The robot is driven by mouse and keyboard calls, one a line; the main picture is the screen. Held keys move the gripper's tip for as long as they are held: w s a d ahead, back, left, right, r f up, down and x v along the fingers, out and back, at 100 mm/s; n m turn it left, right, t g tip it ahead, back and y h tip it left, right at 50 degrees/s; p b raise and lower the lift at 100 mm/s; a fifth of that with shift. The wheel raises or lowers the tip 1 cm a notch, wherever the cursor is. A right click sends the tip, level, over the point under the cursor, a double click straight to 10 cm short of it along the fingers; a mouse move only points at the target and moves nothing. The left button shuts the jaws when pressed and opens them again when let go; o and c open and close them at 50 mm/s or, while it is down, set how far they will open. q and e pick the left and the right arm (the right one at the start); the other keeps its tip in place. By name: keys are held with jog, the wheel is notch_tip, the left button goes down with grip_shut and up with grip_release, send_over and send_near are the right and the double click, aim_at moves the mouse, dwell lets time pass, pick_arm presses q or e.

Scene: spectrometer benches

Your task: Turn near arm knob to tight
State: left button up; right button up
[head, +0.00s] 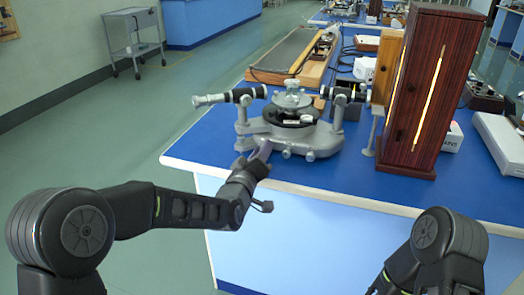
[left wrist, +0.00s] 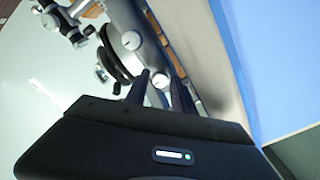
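The grey spectrometer (head: 292,132) stands at the near left corner of the blue bench, with small round knobs low on its base. Two pale knobs show in the left wrist view: one (left wrist: 131,40) farther up and one (left wrist: 160,79) by my fingertips. I cannot tell by sight which is the near arm knob. My left gripper (head: 264,150) is at the base's front left; it also shows in the left wrist view (left wrist: 161,84). Its dark fingers stand apart, one either side of the lower knob; contact is unclear. My right gripper is out of view.
A tall wooden lamp housing (head: 431,90) with a glowing slit stands right of the spectrometer. A long wooden-framed board (head: 292,55) lies behind. A white box (head: 452,137) is beyond the housing. The blue bench top (head: 350,183) is bare in front.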

pick_arm(q)
jog(key=shift+w+d, duration=0.1)
jog(key=shift+w, duration=0.2)
grip_shut()
